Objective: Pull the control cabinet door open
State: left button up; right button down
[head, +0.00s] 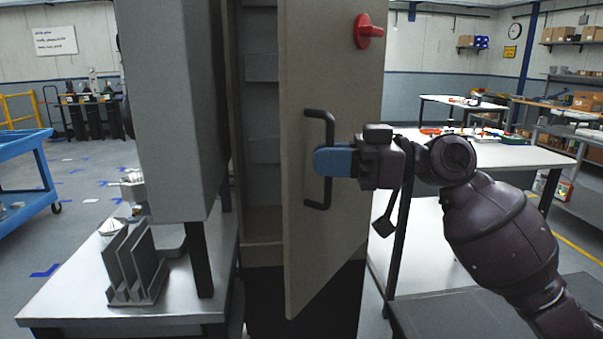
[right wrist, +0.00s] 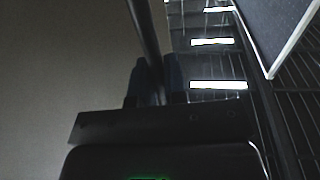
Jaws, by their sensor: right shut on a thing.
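The control cabinet door (head: 337,75) is a beige panel standing partly open. The cabinet's inside (head: 262,110), with shelf edges, shows in the gap to the left of the door. A dark bar handle (head: 328,118) stands upright near the door's left edge. My right gripper (head: 332,161), with blue fingers, reaches in from the right and is shut on the handle. In the right wrist view, the fingers (right wrist: 156,82) close around the dark handle bar (right wrist: 143,30), beside the door's plain face (right wrist: 60,70). My left gripper is not in view.
A red knob (head: 366,31) sticks out of the door's upper part. A grey box-shaped unit (head: 177,100) and a metal bracket (head: 136,265) stand on a table (head: 75,291) to the left. A white table (head: 490,151) stands behind my right arm. A blue cart (head: 25,165) is at far left.

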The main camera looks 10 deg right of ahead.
jog(key=s+d+n+g+b, duration=0.1)
jog(key=d+g, duration=0.1)
jog(key=d, duration=1.1)
jog(key=s+d+n+g+b, duration=0.1)
jog(key=s+d+g, duration=0.1)
jog(key=d, duration=1.1)
jog(key=shift+s+n+g+b, duration=0.3)
jog(key=shift+n+b, duration=0.05)
jog(key=shift+n, duration=0.05)
jog(key=c, duration=1.2)
grip_release()
jog(key=d, duration=0.7)
jog(key=w+d, duration=0.1)
jog(key=d, duration=0.2)
jog(key=shift+d, duration=0.4)
